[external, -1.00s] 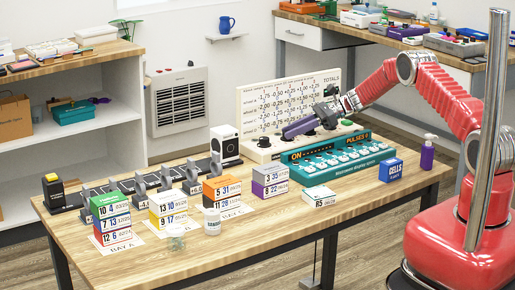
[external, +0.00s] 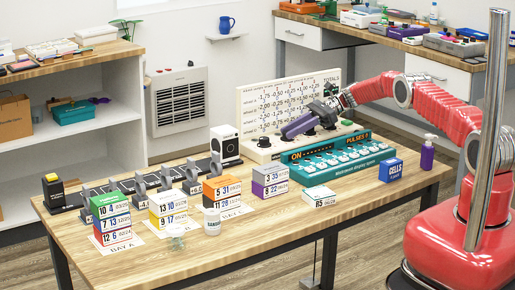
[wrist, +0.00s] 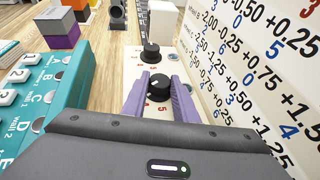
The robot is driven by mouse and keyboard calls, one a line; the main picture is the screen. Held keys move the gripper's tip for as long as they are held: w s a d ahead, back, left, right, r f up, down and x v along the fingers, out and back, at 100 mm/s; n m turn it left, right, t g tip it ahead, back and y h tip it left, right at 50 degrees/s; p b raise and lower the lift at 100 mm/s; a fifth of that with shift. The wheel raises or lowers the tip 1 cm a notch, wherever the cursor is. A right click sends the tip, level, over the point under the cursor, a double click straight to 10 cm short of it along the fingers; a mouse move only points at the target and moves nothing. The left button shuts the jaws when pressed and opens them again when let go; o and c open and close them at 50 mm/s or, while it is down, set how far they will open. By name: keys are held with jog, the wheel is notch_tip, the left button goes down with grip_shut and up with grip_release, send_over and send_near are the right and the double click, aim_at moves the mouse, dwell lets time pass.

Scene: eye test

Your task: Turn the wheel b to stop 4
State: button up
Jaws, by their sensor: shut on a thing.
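A cream panel with a row of black knobs stands at the back of the table; its front edge (external: 262,157) shows in the external view. My gripper (external: 287,133) reaches down to this row from the right, its purple fingers tilted. In the wrist view my gripper (wrist: 159,80) has one purple finger on each side of a black knob (wrist: 158,88), shut on it. A pale mark shows on that knob, but the stop it points to is not readable. Another black knob (wrist: 151,52) stands just beyond, free. I cannot read which knob is wheel b.
A white board of numbers (external: 290,103) stands close behind the knobs. A teal box with ON and PULSES displays (external: 325,158) lies in front of them. A white block (wrist: 162,22) stands beyond the row. Stacked coloured boxes (external: 111,222) are farther left.

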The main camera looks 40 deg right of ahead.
dwell(0.3)
jog(key=o, duration=1.1)
jog(key=shift+c, duration=0.2)
jog(key=v, duration=1.3)
jog(key=shift+s+d, duration=0.1)
jog(key=shift+d, duration=0.3)
jog(key=shift+r, duration=0.15)
